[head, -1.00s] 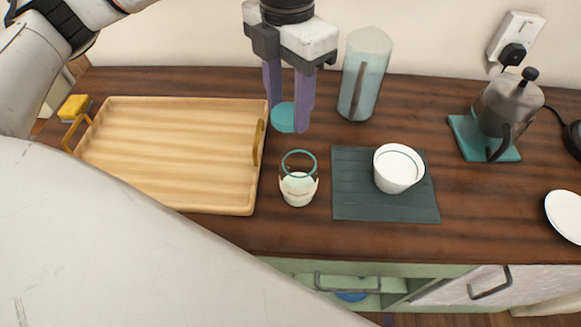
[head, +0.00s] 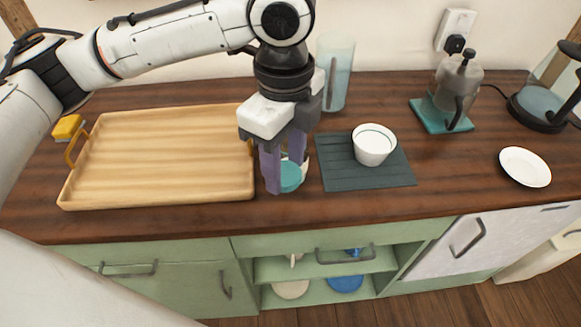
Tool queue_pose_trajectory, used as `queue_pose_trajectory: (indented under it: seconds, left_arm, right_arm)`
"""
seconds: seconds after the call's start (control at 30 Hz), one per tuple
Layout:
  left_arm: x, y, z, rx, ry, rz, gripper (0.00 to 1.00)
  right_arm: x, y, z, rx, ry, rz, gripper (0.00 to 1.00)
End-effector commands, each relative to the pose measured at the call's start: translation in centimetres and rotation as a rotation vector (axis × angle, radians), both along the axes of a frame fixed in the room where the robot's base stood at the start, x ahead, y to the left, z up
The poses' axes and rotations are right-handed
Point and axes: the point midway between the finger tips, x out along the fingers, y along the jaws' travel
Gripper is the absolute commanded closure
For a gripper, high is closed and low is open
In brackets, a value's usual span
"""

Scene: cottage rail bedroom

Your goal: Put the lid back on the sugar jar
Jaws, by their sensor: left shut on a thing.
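My left gripper (head: 283,178) is shut on the round teal lid (head: 291,178) and points down. The sugar jar (head: 305,168) is a small clear jar with pale contents. It stands on the counter beside the tray and is mostly hidden behind the gripper fingers and the lid. The lid shows in front of the jar in the picture; I cannot tell whether it touches the jar. My right gripper is not in view.
A wooden tray (head: 160,192) lies to the left. A dark mat (head: 345,180) with a white bowl (head: 373,147) is to the right. A tall clear container (head: 336,75) stands behind. A coffee pot (head: 456,95) and white plate (head: 525,166) are farther right.

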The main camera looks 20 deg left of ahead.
Motion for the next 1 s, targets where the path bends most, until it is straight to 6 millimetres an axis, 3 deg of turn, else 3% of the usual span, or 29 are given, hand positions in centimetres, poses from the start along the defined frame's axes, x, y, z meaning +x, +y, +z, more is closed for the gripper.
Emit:
queue_pose_trajectory:
  seconds: [0.6,0.8,1.0]
  left_arm:
    - [-2.4,-5.6,-6.0,0.0,-0.009,1.453,0.78]
    - [-2.8,-6.5,-6.7,-0.004,-0.01,1.714,0.78]
    - [-3.0,-6.8,-6.9,-0.003,-0.009,1.786,0.78]
  right_arm:
    - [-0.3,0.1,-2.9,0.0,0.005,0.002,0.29]
    - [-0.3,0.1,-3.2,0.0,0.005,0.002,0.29]
    - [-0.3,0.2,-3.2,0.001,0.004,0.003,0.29]
